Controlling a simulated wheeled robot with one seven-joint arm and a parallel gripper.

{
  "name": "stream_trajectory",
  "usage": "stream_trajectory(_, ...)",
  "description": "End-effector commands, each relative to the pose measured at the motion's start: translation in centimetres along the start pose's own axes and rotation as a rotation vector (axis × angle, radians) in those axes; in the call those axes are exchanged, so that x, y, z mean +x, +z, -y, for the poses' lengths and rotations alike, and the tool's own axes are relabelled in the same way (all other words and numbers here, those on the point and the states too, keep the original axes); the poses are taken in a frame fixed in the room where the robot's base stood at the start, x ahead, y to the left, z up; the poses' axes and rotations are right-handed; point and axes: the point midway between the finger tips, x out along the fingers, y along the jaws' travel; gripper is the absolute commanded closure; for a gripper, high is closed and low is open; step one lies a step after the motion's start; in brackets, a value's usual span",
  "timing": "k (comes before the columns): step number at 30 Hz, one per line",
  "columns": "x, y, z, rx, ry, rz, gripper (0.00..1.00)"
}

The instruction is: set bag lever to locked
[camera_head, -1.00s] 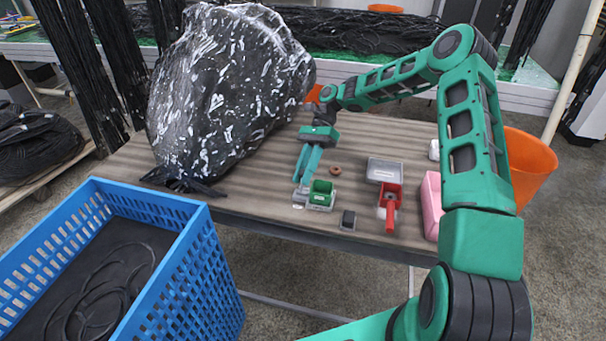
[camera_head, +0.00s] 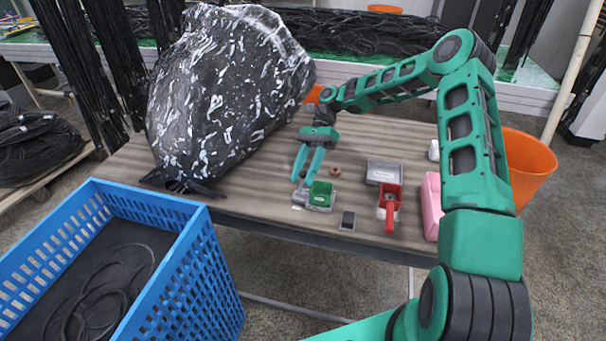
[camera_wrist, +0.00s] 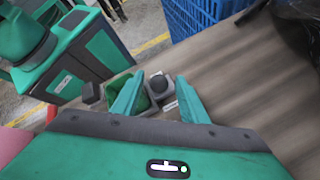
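The big black bag (camera_head: 225,95) with white marks lies on the table, its gathered end toward the front edge. A small green open box (camera_head: 321,195) with a grey knob-like part (camera_head: 299,196) at its left sits near the table's front edge. In the wrist view the green box (camera_wrist: 143,103) and the dark grey knob (camera_wrist: 158,84) lie between and beyond my fingers. Which part is the bag lever, I cannot tell for sure. My gripper (camera_head: 307,178) points down just behind the box; in the wrist view its fingers (camera_wrist: 158,78) are apart with nothing held.
A red tray with a handle (camera_head: 390,208) and a grey box (camera_head: 384,171) stand to the right. A small dark block (camera_head: 347,221) sits at the front edge. A pink block (camera_head: 431,205), orange bucket (camera_head: 530,168) and blue crate (camera_head: 215,265) are around. A brown ring (camera_head: 336,171) lies behind the box.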

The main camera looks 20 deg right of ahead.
Motion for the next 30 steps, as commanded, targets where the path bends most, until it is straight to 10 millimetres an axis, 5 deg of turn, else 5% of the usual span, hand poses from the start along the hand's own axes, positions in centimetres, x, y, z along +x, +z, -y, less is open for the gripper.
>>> stream_trajectory(18,-9.3,-0.1,0.2,0.001,-0.003,0.000,0.60)
stream_trajectory(30,-10.8,-0.2,0.1,0.002,-0.001,0.001,0.60)
